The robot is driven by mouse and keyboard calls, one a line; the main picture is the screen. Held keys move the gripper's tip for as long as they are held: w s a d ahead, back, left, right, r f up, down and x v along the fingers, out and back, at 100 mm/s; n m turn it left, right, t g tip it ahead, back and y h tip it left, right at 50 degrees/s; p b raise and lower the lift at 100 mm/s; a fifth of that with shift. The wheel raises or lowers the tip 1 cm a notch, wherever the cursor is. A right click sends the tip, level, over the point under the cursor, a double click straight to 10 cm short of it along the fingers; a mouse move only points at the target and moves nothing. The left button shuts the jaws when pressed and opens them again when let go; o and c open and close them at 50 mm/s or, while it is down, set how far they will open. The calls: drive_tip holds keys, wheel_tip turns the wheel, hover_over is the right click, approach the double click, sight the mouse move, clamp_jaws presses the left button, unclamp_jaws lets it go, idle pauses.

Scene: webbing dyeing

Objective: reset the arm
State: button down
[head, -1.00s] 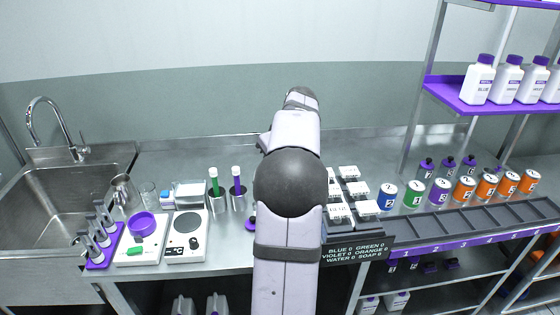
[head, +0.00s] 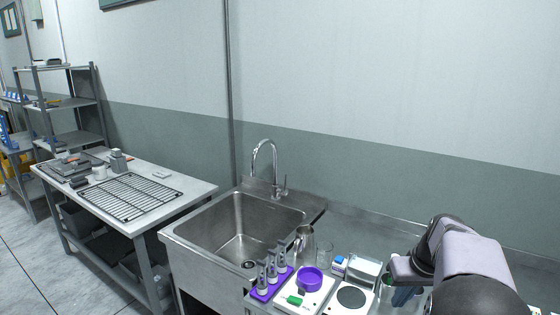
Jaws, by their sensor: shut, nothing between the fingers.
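My arm reaches in from the bottom right corner of the head view, with its pale link and dark joints in front of the bench. My gripper (head: 402,295) shows small at the arm's far end, pointing down over the right part of the bench. It is shut and holds nothing. It is just right of a white-and-grey box (head: 363,271), in front of or close to a green-topped item that it partly hides. I cannot tell whether it touches anything.
Near the gripper are a scale (head: 352,298), a purple bowl (head: 309,279), a metal jug (head: 304,244), a glass beaker (head: 324,254) and a purple rack (head: 269,285) of bottles. A sink (head: 240,225) with a tall faucet (head: 265,160) is left. A side table (head: 190,188) holds a wire rack (head: 128,196).

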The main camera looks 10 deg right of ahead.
drive_tip(key=s+a+f+n+g, duration=0.1)
drive_tip(key=s+a+f, duration=0.2)
drive_tip(key=a, duration=0.5)
drive_tip(key=s+a+f+g, duration=0.1)
drive_tip(key=s+a+f, duration=0.1)
drive_tip(key=a, duration=0.7)
drive_tip(key=s+a+f+n+g, duration=0.1)
drive_tip(key=s+a+f, duration=0.5)
drive_tip(key=s+a, duration=0.3)
drive_tip(key=s, duration=0.3)
